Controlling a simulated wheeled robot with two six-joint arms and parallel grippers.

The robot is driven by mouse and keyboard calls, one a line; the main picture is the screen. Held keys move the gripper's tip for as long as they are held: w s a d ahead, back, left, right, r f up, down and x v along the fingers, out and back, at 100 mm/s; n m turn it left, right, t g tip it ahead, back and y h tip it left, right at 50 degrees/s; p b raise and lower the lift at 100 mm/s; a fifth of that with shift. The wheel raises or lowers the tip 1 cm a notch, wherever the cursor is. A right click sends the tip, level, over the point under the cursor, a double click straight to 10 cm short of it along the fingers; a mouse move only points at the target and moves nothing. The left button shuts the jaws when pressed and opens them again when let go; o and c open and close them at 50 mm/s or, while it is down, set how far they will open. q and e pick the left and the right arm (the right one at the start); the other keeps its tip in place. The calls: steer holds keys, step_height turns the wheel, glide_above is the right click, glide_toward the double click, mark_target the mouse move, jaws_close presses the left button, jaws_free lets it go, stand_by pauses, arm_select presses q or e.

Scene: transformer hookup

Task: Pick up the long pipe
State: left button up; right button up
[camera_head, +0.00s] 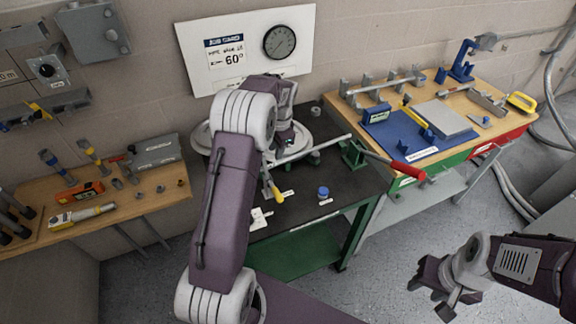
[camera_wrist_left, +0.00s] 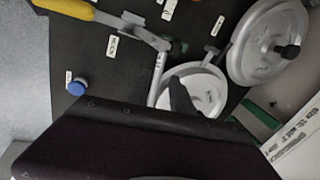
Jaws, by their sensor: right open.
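A long, thin grey pipe (camera_head: 385,87) rests across upright supports on the right bench. Another grey rod (camera_head: 318,149) lies over the dark middle table; I cannot tell if it is separate or part of a tool. My left gripper (camera_head: 286,140) is over the back of the middle table, partly hidden by its own arm, apart from the right bench pipe. In the left wrist view a dark finger (camera_wrist_left: 182,97) shows before a pale round plate, its opening unclear. My right gripper (camera_head: 432,288) is open and empty above the floor at lower right.
A red-handled tool (camera_head: 405,170) juts from the middle table toward the right bench. A yellow handle (camera_head: 273,190) and blue cap (camera_head: 323,192) are on the middle table; round pale plates (camera_wrist_left: 265,45) show in the left wrist view. A blue mat (camera_head: 385,135) lies on the right bench.

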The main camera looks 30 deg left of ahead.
mark_target(275, 163)
arm_select(q)
steer(key=x, duration=0.4)
steer(key=shift+d+f, duration=0.1)
steer(key=shift+f, duration=0.1)
steer(key=shift+w+f+p, duration=0.3)
steer(key=shift+f, duration=0.3)
steer(key=x, duration=0.4)
steer(key=shift+p, duration=0.35)
steer(key=shift+w+a+f, duration=0.1)
steer(key=shift+a+f, duration=0.1)
steer(key=shift+f, duration=0.05)
jaws_close()
arm_select(e)
steer(key=shift+w+r, duration=0.15)
steer(key=shift+r, duration=0.05)
